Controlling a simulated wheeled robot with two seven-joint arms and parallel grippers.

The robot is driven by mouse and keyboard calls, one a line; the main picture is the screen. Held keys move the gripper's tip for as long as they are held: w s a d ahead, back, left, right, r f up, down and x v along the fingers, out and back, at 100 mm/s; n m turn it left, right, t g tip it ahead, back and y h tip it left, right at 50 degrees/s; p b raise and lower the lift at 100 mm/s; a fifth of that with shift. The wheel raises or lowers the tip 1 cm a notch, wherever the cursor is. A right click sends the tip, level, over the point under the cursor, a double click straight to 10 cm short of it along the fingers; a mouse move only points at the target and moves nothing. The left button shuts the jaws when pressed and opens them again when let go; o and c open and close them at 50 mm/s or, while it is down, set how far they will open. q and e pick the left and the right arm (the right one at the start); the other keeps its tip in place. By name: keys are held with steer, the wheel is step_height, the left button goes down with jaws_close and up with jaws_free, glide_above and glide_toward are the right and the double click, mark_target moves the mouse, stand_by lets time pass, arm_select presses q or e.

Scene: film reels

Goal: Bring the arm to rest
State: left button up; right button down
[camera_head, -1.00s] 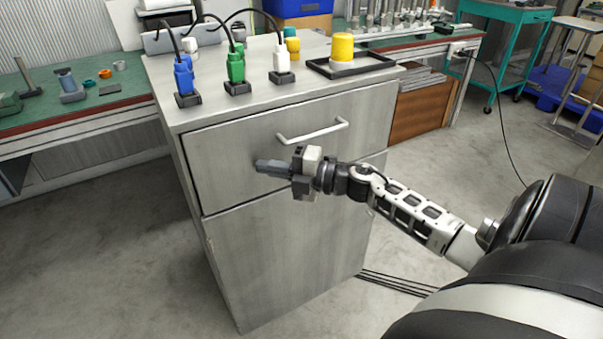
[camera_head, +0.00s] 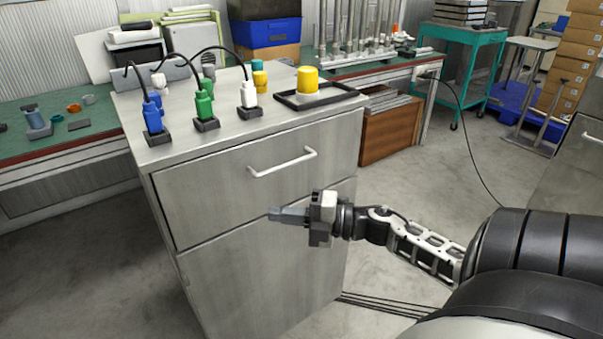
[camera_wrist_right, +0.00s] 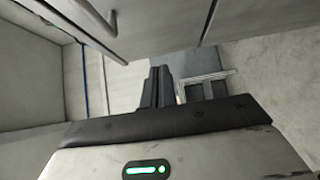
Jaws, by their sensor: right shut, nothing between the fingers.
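My right gripper (camera_head: 272,214) is shut and empty. In the head view it shows in front of the grey metal cabinet (camera_head: 225,265), below the bar handle (camera_head: 283,163) of its closed drawer (camera_head: 200,195). Its fingers point left. In the right wrist view the closed fingers (camera_wrist_right: 159,88) lie together with nothing between them, and the cabinet front (camera_wrist_right: 160,25) runs along the top. My left gripper is not in view.
Blue (camera_head: 153,115), green (camera_head: 204,105) and white (camera_head: 249,97) plugs with black cables stand on the cabinet top. A yellow cylinder (camera_head: 308,80) stands in a black tray (camera_head: 345,93). A green-topped bench (camera_head: 75,138) is behind left. Floor right of the cabinet is mostly clear.

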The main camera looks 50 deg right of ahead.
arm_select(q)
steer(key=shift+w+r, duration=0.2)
arm_select(e)
steer(key=v, duration=0.3)
steer(key=shift+s, duration=0.2)
